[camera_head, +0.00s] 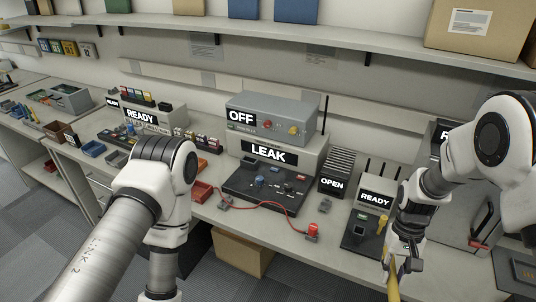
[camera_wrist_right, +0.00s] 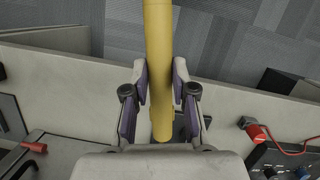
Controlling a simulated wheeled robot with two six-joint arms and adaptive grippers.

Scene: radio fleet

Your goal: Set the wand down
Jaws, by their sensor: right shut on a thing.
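The wand is a yellow rod (camera_wrist_right: 158,60), held between the two fingers of my right gripper (camera_wrist_right: 160,98) in the right wrist view. Its rounded end sits just past the fingers, and the rest runs off the top of that view over the floor. In the head view my right gripper (camera_head: 402,258) is at the counter's front edge, and the yellow wand (camera_head: 393,284) hangs down from it out of frame. My left arm comes in from the left; its gripper is below the frame and not visible.
The counter (camera_head: 270,240) holds a grey device labelled LEAK (camera_head: 268,155), an OPEN rack (camera_head: 337,172) and a READY unit (camera_head: 375,199) close to my right gripper. A red connector (camera_head: 313,230) on a red cable lies near the front edge. A cardboard box (camera_head: 245,255) stands below.

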